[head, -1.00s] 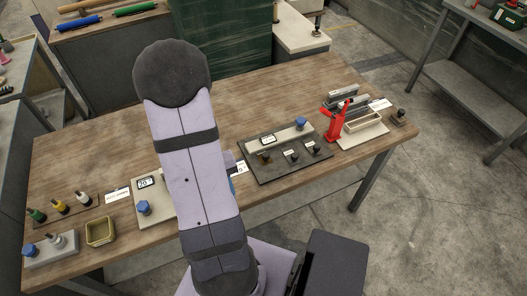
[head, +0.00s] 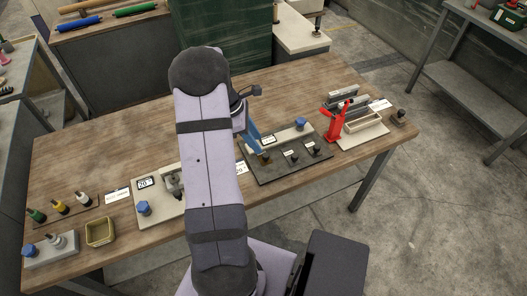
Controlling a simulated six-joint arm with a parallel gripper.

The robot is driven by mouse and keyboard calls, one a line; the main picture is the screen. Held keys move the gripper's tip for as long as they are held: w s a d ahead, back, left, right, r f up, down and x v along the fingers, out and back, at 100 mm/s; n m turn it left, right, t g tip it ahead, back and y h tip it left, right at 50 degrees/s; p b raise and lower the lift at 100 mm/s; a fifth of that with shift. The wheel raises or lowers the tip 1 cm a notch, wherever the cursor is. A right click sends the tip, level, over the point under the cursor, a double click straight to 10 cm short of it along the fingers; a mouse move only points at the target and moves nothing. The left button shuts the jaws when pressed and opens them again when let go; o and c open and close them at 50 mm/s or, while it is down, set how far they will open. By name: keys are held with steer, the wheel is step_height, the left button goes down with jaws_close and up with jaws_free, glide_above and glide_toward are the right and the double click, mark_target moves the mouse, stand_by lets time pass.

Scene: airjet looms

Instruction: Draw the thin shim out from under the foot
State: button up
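My arm crosses the middle of the head view, and its upper links hide part of the bench. My gripper (head: 257,146), with blue parts, reaches down to the left part of a dark tray (head: 262,176). A grey metal fixture (head: 173,181), partly behind my arm, stands on a pale plate (head: 150,216) and may be the foot. I cannot make out a thin shim.
The dark tray also holds a pale bar with a blue knob (head: 300,123) and small dark knobs. A yellow bin (head: 100,232) and coloured-handled pieces are at left. The back-left wooden bench top (head: 110,150) is clear.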

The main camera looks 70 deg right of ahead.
mark_target(266, 155)
steer(key=shift+p+x, duration=1)
steer(key=shift+x, duration=2.7)
steer(key=shift+c, duration=0.4)
jaws_close()
